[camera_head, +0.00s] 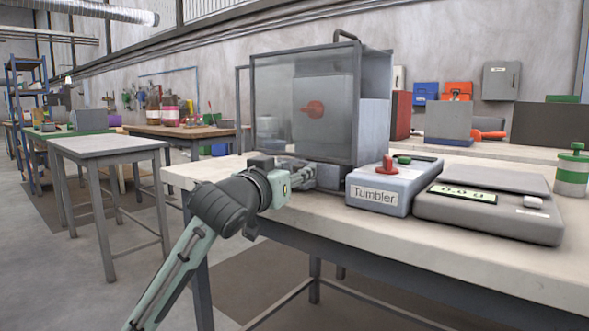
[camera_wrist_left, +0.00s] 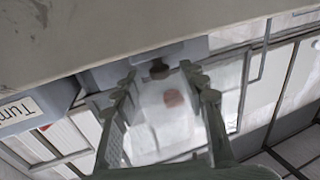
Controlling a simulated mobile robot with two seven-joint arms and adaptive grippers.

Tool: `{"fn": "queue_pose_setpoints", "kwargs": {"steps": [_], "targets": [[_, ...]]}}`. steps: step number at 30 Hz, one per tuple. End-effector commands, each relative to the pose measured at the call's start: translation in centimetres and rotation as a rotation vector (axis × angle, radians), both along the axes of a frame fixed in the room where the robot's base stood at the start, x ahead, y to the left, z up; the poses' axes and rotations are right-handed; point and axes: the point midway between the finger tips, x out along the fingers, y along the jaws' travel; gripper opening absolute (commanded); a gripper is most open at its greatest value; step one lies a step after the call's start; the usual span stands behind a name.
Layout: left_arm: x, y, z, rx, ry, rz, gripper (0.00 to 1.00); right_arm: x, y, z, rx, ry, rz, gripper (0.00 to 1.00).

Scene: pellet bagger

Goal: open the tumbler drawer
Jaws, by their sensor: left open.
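The tumbler (camera_head: 300,110) is a grey cabinet with a clear front panel and a red round part behind it, on the bench. A grey low part at its base (camera_head: 328,178), which looks like the drawer, is partly hidden by my left gripper (camera_head: 304,172). In the left wrist view this drawer (camera_wrist_left: 110,75) carries a small dark knob (camera_wrist_left: 158,70). My left gripper (camera_wrist_left: 158,82) is open and empty, with its fingertips on either side of the knob and apparently just short of it. I cannot tell how far the drawer is out. My right gripper is not in view.
A control box labelled Tumbler (camera_head: 385,192) with red and green controls stands right of the cabinet. A grey scale (camera_head: 490,212) and a green-and-white container (camera_head: 572,172) stand further right. The bench front edge (camera_head: 430,255) is clear. A small grey table (camera_head: 105,143) stands left.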

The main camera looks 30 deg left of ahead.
Motion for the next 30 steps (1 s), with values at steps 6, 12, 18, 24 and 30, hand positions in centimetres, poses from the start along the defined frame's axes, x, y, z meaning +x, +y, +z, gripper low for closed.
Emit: {"fn": "queue_pose_setpoints", "kwargs": {"steps": [6, 12, 18, 24, 30], "targets": [[0.54, 0.10, 0.04, 0.001, -0.001, 0.000, 0.42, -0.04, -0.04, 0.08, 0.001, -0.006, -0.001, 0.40], [0.52, 0.10, 0.04, 0.001, 0.000, 0.000, 0.36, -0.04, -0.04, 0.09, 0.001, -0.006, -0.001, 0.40], [0.51, 0.10, 0.03, 0.001, 0.000, 0.000, 0.11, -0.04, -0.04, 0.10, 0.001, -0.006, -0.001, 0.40], [0.51, 0.10, 0.03, 0.001, 0.000, 0.000, 0.00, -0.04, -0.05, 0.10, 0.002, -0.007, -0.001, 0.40], [0.51, 0.10, 0.03, 0.001, 0.000, 0.000, 0.00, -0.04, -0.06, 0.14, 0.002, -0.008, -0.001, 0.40]]}}
